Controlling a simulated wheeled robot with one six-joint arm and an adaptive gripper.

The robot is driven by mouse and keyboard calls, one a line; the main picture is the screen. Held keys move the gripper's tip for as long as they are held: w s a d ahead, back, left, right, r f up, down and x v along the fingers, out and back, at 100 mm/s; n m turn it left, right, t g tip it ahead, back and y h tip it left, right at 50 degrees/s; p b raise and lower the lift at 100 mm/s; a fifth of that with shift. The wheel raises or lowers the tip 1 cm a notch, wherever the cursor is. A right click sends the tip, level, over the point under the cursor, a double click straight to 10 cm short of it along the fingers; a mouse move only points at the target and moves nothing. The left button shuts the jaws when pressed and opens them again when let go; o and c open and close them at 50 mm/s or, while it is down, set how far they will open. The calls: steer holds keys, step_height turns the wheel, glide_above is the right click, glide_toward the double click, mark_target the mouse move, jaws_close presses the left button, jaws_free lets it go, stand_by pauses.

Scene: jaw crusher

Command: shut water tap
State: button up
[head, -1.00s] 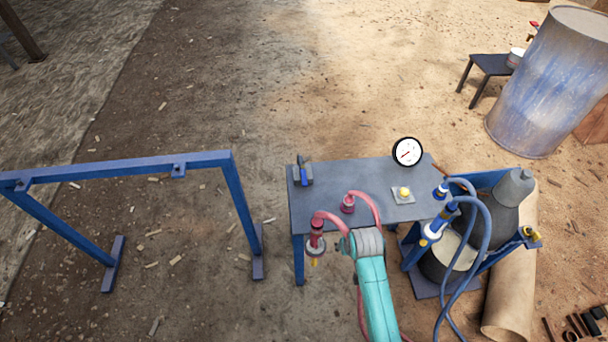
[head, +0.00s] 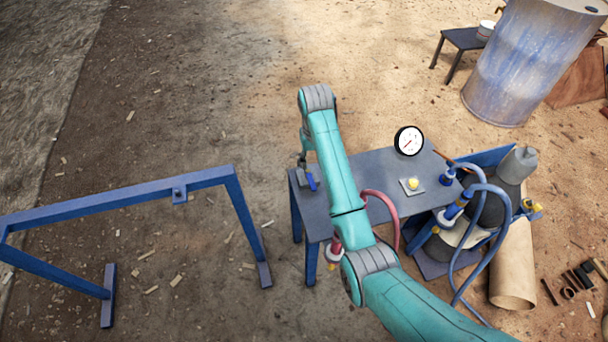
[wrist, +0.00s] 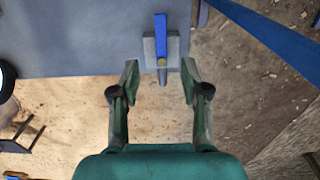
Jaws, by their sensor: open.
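The water tap is a grey body (wrist: 148,50) with a blue lever (wrist: 160,35) at the table's edge. In the wrist view the lever points up, in line with the short grey spout (wrist: 163,76) below it. In the head view the blue lever (head: 312,181) shows at the table's left end. My gripper (wrist: 161,70) is open and empty. Its fingertips stand either side of the spout in the picture, below the lever, with gaps on both sides. I see no contact. In the head view the fingers are mostly hidden by my arm.
The grey table (head: 375,168) carries a yellow button box (head: 412,185) and a round gauge (head: 409,141). A red hose (head: 388,205) and blue hoses (head: 485,230) are to the right. A blue frame (head: 110,200) stands at left.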

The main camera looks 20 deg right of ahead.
mark_target(312, 182)
step_height(312, 182, down, 10)
steer(key=shift+f, duration=0.1)
stand_by(0.4)
jaws_close()
